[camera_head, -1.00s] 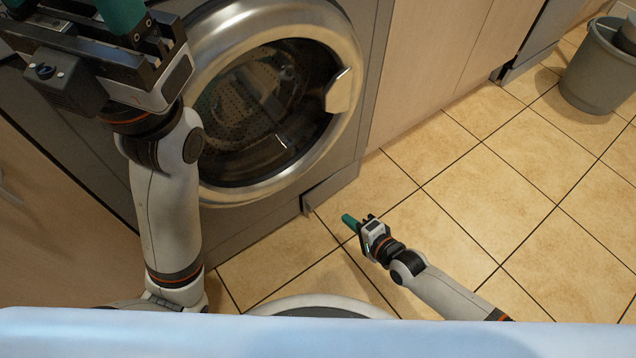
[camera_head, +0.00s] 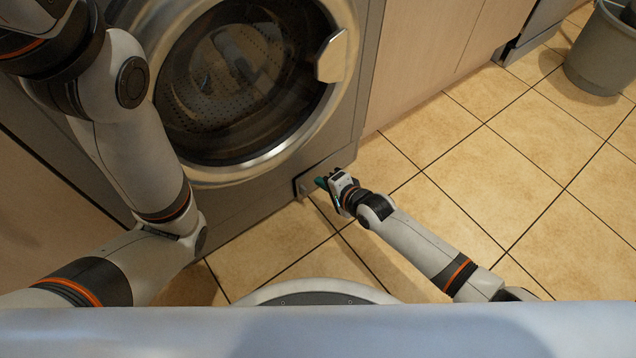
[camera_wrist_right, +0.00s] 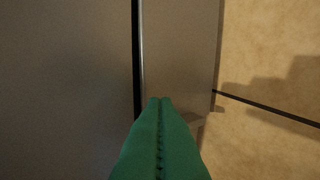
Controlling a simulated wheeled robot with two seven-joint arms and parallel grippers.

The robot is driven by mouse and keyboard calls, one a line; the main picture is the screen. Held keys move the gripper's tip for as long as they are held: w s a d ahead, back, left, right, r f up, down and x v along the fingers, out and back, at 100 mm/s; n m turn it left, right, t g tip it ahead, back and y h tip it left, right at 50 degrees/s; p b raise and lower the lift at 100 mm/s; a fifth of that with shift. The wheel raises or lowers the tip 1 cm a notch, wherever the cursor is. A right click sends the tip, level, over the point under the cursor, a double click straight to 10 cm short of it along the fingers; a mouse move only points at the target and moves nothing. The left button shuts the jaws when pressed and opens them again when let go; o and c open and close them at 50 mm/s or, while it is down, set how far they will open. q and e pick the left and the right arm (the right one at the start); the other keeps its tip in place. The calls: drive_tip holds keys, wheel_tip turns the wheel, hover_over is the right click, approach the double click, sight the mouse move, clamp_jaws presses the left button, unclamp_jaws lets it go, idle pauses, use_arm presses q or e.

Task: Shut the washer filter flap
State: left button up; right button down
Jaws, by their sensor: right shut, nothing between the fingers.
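The washer (camera_head: 225,205) fills the upper left of the head view, its round door (camera_head: 335,58) shut. The filter flap (camera_head: 318,171) is low at the washer's front right corner, close to the floor. In the right wrist view the flap (camera_wrist_right: 180,55) is a grey panel with a dark upright gap along its left edge. My right gripper (camera_head: 321,182) is shut and empty, its green fingertips (camera_wrist_right: 160,101) in front of the flap. I cannot tell whether they touch it. My left arm crosses the left side; its gripper is out of view.
Pale cabinet fronts (camera_head: 425,50) stand right of the washer. A grey bin (camera_head: 598,55) stands on the floor at the upper right. The tiled floor (camera_head: 500,170) between is clear.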

sight(308, 169)
drive_tip(key=shift+w+a+b, duration=0.55)
drive_tip(key=shift+w+a, duration=0.05)
drive_tip(key=shift+w, duration=0.15)
drive_tip(key=shift+w+a+r, duration=0.1)
drive_tip(key=shift+w+a, duration=0.55)
drive_tip(key=shift+w+a+r, duration=0.1)
drive_tip(key=shift+w+r, duration=0.05)
drive_tip(key=shift+w, duration=0.15)
